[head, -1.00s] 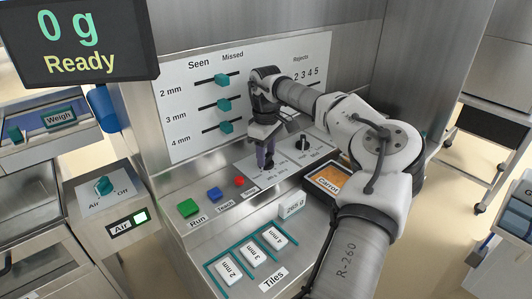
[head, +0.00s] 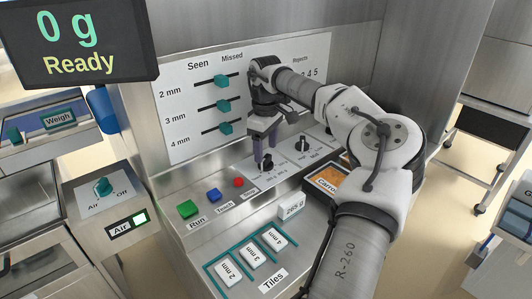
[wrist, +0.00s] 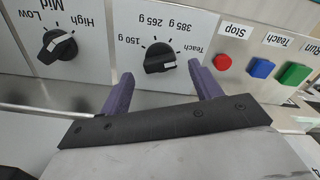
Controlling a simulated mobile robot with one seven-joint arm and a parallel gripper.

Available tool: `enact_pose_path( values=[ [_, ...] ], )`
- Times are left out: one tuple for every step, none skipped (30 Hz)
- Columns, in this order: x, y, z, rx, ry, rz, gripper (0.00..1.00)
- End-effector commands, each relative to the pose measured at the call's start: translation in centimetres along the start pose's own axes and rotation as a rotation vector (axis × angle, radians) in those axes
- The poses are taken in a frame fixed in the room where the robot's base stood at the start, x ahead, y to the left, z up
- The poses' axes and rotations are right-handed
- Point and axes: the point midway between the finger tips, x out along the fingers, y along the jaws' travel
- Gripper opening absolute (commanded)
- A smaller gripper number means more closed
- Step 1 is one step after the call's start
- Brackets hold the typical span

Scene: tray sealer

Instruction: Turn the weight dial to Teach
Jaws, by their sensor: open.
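The weight dial (wrist: 160,58) is a black knob with a pale mark on its lower right part in the wrist view. Around it are the labels 150 g, 265 g, 385 g and Teach (wrist: 197,46). I cannot tell for sure which label the mark points to. In the head view the dial (head: 268,161) stands on a white plate, just by my fingertips. My gripper (head: 264,156) is open, with two purple fingers. In the wrist view the fingers (wrist: 160,72) stand apart on either side of the dial, holding nothing.
A second black knob (head: 303,144), labelled Low, Mid and High, is beside the dial. Red Stop (head: 239,182), blue Teach (head: 214,194) and green Run (head: 188,209) buttons line the other side. A 265 g block (head: 291,211) lies in front. The screen (head: 80,42) reads 0 g, Ready.

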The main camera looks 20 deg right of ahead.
Motion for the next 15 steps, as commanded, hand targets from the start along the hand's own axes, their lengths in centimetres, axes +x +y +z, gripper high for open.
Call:
enact_pose_path(
  values=[
    [-1.2, 0.1, 0.0, 0.002, 0.000, 0.005, 0.64],
    [-1.9, 0.1, 0.0, 0.002, 0.000, 0.005, 0.64],
    [-2.9, 0.1, -0.1, 0.002, 0.001, 0.004, 0.64],
    [-3.6, 0.0, -0.1, 0.002, 0.001, 0.005, 0.64],
    [-4.3, 0.1, -0.1, 0.001, 0.001, 0.006, 0.64],
    [-5.3, 0.1, -0.1, 0.002, 0.001, 0.005, 0.64],
    [-5.9, 0.0, -0.1, 0.002, 0.001, 0.004, 0.64],
    [-6.6, 0.1, 0.0, 0.003, 0.002, 0.004, 0.64],
    [-7.4, 0.1, 0.0, 0.003, 0.000, 0.004, 0.64],
    [-8.0, 0.1, 0.0, 0.003, 0.001, 0.004, 0.64],
    [-8.5, 0.1, 0.0, 0.002, 0.001, 0.004, 0.64],
    [-9.2, 0.0, -0.1, 0.001, 0.000, 0.003, 0.64],
    [-9.6, 0.1, -0.1, 0.002, 0.001, 0.004, 0.64],
    [-10.0, 0.1, 0.0, 0.003, 0.001, 0.003, 0.64],
    [-10.4, 0.0, 0.0, 0.003, 0.000, 0.002, 0.64]
  ],
)
